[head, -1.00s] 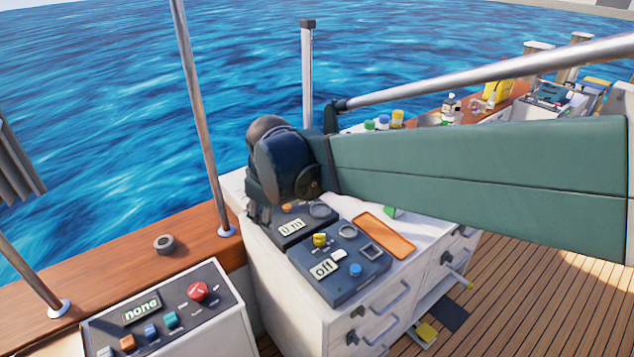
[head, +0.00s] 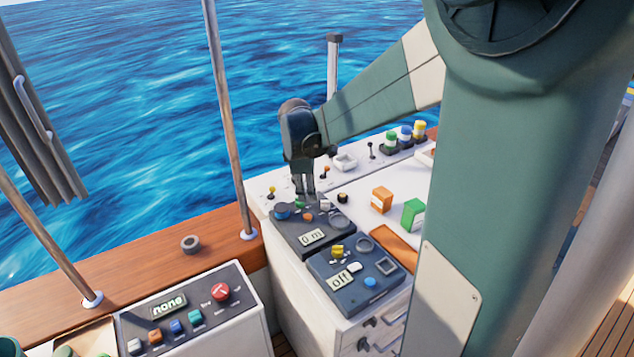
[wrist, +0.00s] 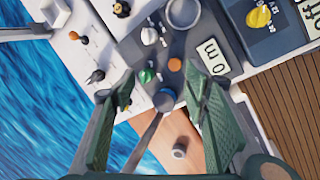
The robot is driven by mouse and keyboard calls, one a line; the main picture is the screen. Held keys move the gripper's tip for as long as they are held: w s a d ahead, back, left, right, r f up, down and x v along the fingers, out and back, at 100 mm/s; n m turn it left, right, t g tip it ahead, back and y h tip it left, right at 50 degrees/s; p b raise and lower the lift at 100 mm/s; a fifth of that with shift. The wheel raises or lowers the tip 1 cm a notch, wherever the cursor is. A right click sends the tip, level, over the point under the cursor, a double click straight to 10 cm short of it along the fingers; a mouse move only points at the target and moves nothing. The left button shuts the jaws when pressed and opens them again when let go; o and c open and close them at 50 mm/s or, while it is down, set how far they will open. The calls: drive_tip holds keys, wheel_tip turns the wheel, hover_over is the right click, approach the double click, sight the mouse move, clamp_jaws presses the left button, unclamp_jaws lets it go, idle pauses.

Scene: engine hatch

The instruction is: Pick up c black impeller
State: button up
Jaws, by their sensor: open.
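My gripper (head: 304,190) points down over the back edge of the dark "0 m" panel (head: 313,237) on the white cabinet top. In the wrist view its fingers (wrist: 162,88) are apart and empty, with a blue knob (wrist: 165,98) showing between them. Small dark pieces stand on the white top: a squat black one (head: 342,197) right of the gripper, also in the wrist view (wrist: 121,9), and a dark one (wrist: 96,76) by the left finger. A dark piece with orange (wrist: 76,36) stands farther off. I cannot tell which is the black impeller.
An orange block (head: 381,200) and a green block (head: 413,213) stand right of the gripper. Green, blue and yellow-topped jars (head: 405,135) are behind. A metal pole (head: 228,120) rises at the left.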

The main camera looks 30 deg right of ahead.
drive_tip(key=w+d+f+n+g+p, duration=0.2)
drive_tip(key=w+d+f+n+p, duration=0.25)
drive_tip(key=d, duration=0.55)
drive_tip(key=g+p, duration=0.1)
drive_tip(key=p, duration=0.3)
approach(342, 195)
drive_tip(key=shift+w+f+n+h, duration=0.1)
drive_tip(key=shift+f+n+h, duration=0.2)
drive_tip(key=shift+f+n, duration=0.35)
drive_tip(key=shift+d+f, duration=0.1)
drive_tip(key=shift+f, duration=0.1)
drive_tip(key=shift+x, duration=1.2)
drive_tip(key=shift+f, duration=0.1)
drive_tip(key=shift+x, duration=2.5)
drive_tip(key=shift+c, duration=0.5)
